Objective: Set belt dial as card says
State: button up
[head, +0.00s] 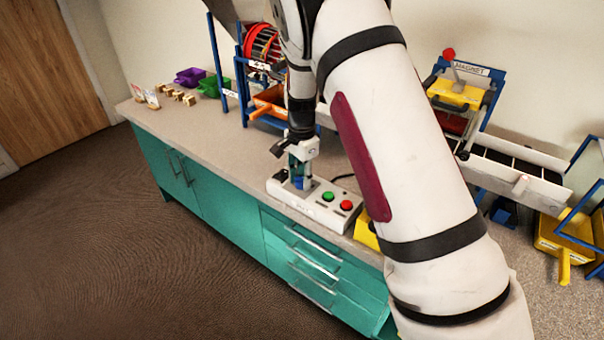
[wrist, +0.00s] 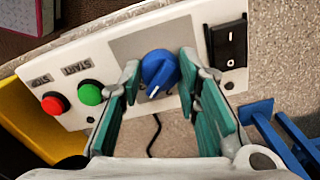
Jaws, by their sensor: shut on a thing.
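The blue dial (wrist: 158,70) sits on a grey plate on the white control box (wrist: 100,55). Its white pointer mark points down and slightly left in the wrist view. My gripper (wrist: 161,76) points down at the box, with its green-padded fingers on both sides of the dial, shut on it. In the head view my gripper (head: 301,172) stands over the left part of the control box (head: 311,205), and its fingers mostly hide the dial. Small cards (head: 152,99) stand at the far left of the counter; their writing is too small to read.
Beside the dial are a black rocker switch (wrist: 228,43), a green button (wrist: 90,93) and a red button (wrist: 55,103). A yellow bin (head: 366,234) is right of the box. A magnet station (head: 470,72) stands behind my arm. The counter (head: 215,132) left of the box is clear.

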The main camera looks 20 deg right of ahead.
aim_at(301, 177)
jog(key=shift+m+p, duration=0.4)
jog(key=shift+m, duration=0.7)
jog(key=o, duration=1.2)
jog(key=shift+r, duration=0.1)
notch_tip(301, 177, up, 12)
jog(key=shift+f, duration=0.1)
